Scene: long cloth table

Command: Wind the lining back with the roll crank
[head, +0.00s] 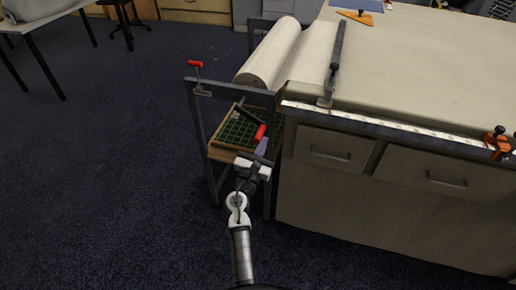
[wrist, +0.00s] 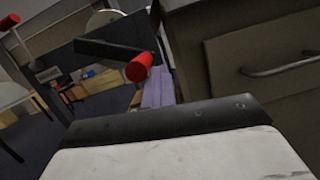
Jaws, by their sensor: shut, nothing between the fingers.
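The cream lining roll (head: 268,58) lies in a grey stand at the left end of the table, its sheet running right onto the tabletop. The roll crank (head: 247,117) is a dark arm with a red grip (head: 261,132), angled down to the right. In the wrist view the crank arm (wrist: 108,49) and its red grip (wrist: 139,67) stand just ahead of my gripper. My gripper (head: 258,158) is shut and empty, just below the red grip and apart from it. In the wrist view its dark front edge (wrist: 170,122) crosses the lower picture.
A second red handle (head: 196,65) stands on the stand's left corner. A green gridded tray (head: 236,130) and a purple item (head: 263,147) are below the crank. A dark bar (head: 334,65) lies across the cloth. Drawers (head: 336,149) front the table (head: 430,70).

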